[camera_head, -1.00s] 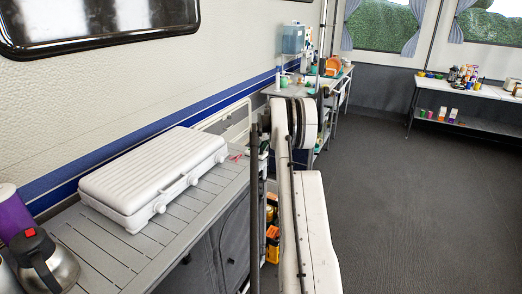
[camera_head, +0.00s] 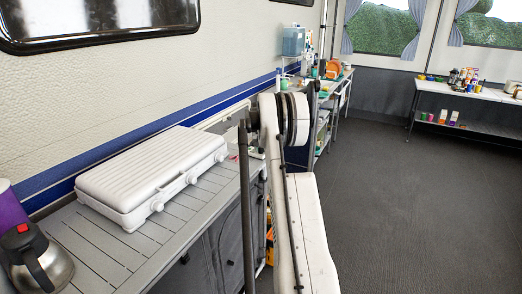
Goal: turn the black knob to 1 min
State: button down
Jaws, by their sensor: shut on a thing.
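No black knob can be made out in the head view. My gripper is out of sight; only my white arm crosses the middle of the picture and hides part of the counter and shelving behind it. The closed white camp stove (camera_head: 150,172) on the slatted grey counter (camera_head: 95,248) has several white knobs along its front side, and none of them is black.
A steel kettle with a red button (camera_head: 38,262) and a purple container (camera_head: 10,212) stand at the near left. Cluttered shelving (camera_head: 335,85) stands at the back. A white table (camera_head: 480,92) with items is at the far right. The dark floor (camera_head: 420,200) is clear.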

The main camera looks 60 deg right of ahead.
jog(key=shift+m, duration=0.3)
jog(key=c, duration=1.6)
grip_release()
jog(key=shift+r, duration=0.1)
jog(key=v, duration=1.1)
jog(key=shift+a+r, duration=0.15)
jog(key=shift+r, duration=0.25)
